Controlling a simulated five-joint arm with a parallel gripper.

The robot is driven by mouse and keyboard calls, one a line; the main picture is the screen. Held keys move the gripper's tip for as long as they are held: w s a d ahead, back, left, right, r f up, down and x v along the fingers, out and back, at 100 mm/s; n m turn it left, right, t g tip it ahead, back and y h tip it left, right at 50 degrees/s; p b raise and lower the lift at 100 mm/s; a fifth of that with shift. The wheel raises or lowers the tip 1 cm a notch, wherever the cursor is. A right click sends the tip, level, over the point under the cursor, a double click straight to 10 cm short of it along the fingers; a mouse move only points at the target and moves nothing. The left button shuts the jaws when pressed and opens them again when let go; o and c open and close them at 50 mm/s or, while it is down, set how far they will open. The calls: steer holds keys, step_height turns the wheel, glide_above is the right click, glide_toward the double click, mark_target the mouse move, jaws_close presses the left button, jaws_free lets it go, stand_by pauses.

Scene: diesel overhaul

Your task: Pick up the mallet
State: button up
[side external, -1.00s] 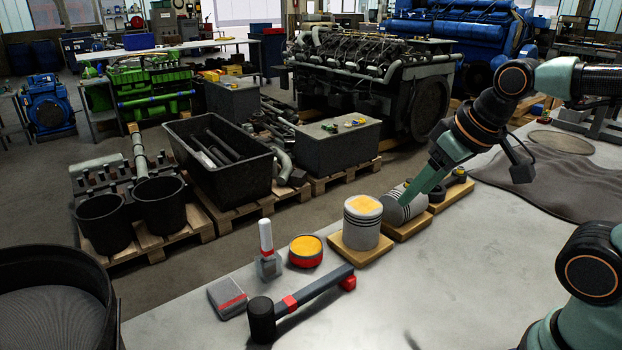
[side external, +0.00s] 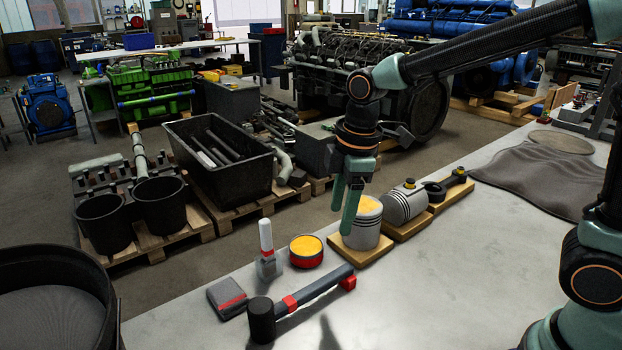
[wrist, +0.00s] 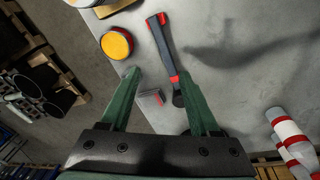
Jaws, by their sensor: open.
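The mallet (side external: 318,287) lies on the pale bench near its front edge. Its black head (side external: 261,320) is toward the lower left and its dark handle, with red bands, runs up to the right. My gripper (side external: 341,218) is open and empty, pointing down above the bench, in front of the upright piston in this view. In the wrist view the mallet (wrist: 163,48) runs down from the top to beside the right fingertip of my gripper (wrist: 160,76), which partly hides the head. No contact shows.
Pistons on wooden blocks (side external: 367,222) stand behind. A round black bin (side external: 60,300) is at lower left.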

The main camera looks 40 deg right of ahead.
steer(key=w+a+f+n+g, duration=0.2)
steer(key=a+f+n, duration=0.3)
steer(key=f, duration=0.1)
glide_above(311, 287)
steer(key=f, duration=0.6)
steer(key=shift+d+f, duration=0.2)
steer(key=shift+a+f, duration=0.15)
steer(key=shift+f, duration=1.2)
steer(key=shift+a+f, duration=0.1)
steer(key=shift+f, duration=1.25)
jaws_close()
